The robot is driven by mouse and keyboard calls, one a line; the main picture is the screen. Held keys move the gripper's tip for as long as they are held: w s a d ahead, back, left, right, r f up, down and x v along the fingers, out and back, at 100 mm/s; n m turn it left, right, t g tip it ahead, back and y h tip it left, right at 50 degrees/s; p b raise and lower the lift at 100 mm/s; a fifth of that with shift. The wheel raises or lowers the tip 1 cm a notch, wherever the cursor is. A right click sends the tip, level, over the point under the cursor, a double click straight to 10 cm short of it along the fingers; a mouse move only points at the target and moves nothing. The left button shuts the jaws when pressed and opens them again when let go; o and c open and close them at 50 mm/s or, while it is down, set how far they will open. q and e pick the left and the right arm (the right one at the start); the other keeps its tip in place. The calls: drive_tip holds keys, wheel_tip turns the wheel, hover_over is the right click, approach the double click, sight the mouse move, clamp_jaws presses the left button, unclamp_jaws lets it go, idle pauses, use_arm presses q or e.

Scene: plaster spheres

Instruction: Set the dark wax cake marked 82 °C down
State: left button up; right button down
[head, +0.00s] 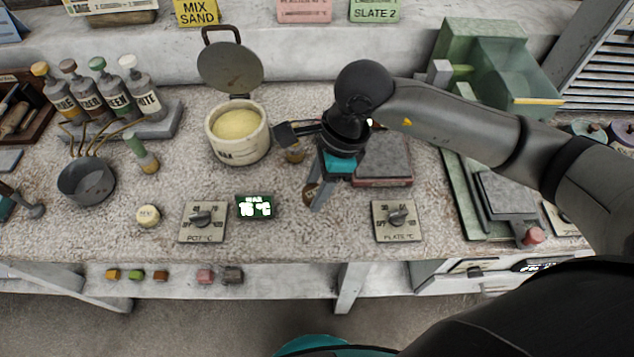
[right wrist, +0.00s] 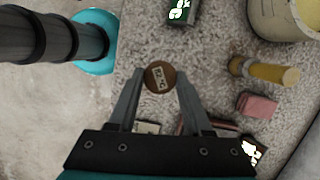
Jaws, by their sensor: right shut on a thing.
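The dark brown round wax cake (right wrist: 159,77) is between the fingertips of my right gripper (right wrist: 157,88) in the right wrist view. Its pale label is too small to read. In the head view the cake (head: 310,193) is mostly hidden behind my right gripper (head: 322,194), which points down over the worktop (head: 340,230). The gripper is shut on the cake. I cannot tell whether the cake touches the worktop. My left gripper is not in view.
A cream pot (head: 239,148) with yellow contents stands left of the gripper. A green-lit wax display (head: 256,207) lies nearby, between the pot dial (head: 202,221) and plate dial (head: 397,221). A grey-topped plate (head: 385,160) is behind right. A pale cake (head: 148,216) is at left.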

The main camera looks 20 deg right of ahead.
drive_tip(key=b, duration=0.6)
hover_over(311, 217)
drive_tip(key=d, duration=0.1)
drive_tip(key=shift+d+f, duration=0.1)
drive_tip(key=shift+f, duration=2.75)
drive_tip(key=shift+p, duration=0.3)
drive_tip(key=shift+b, duration=0.35)
drive_tip(key=shift+f+b, duration=0.7)
drive_tip(key=shift+b, duration=0.05)
drive_tip(key=shift+c, duration=1.2)
unclamp_jaws()
drive_tip(key=shift+r, duration=0.15)
